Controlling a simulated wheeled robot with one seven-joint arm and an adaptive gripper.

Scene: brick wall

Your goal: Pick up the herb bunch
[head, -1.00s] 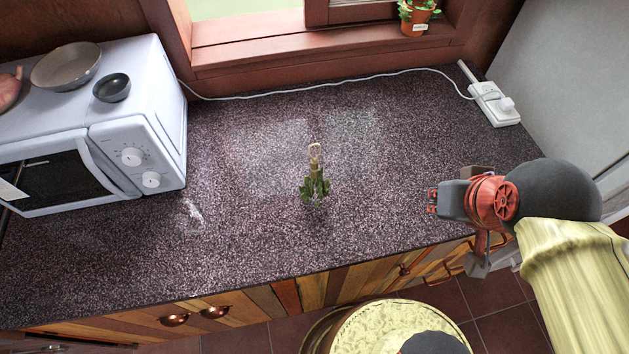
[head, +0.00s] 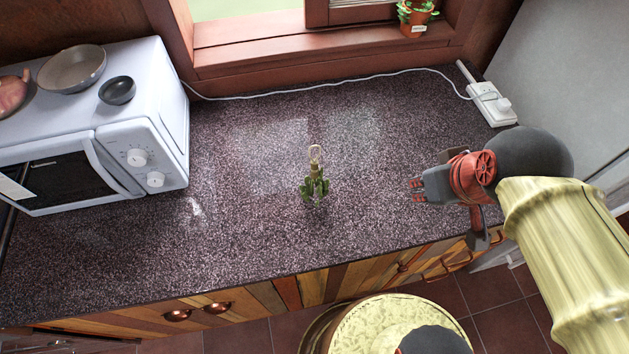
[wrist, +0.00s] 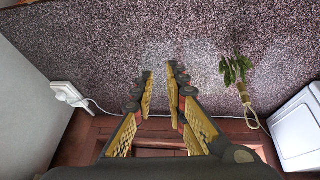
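The herb bunch (head: 315,187) is a small bundle of green leaves with pale tied stems and a loop at one end. It lies on the speckled countertop (head: 250,235) near the middle. In the wrist view the herb bunch (wrist: 238,73) is to the right of my gripper, apart from it. My gripper (head: 416,191) is over the right part of the counter, to the right of the herb bunch. In the wrist view my gripper (wrist: 174,72) shows its two fingers apart with nothing between them.
A white microwave (head: 150,145) with a pan (head: 72,68) and a dark bowl (head: 117,91) on top stands at the left. A white cable runs along the back to a socket strip (head: 492,103). A potted plant (head: 414,18) sits on the windowsill. The counter around the herbs is clear.

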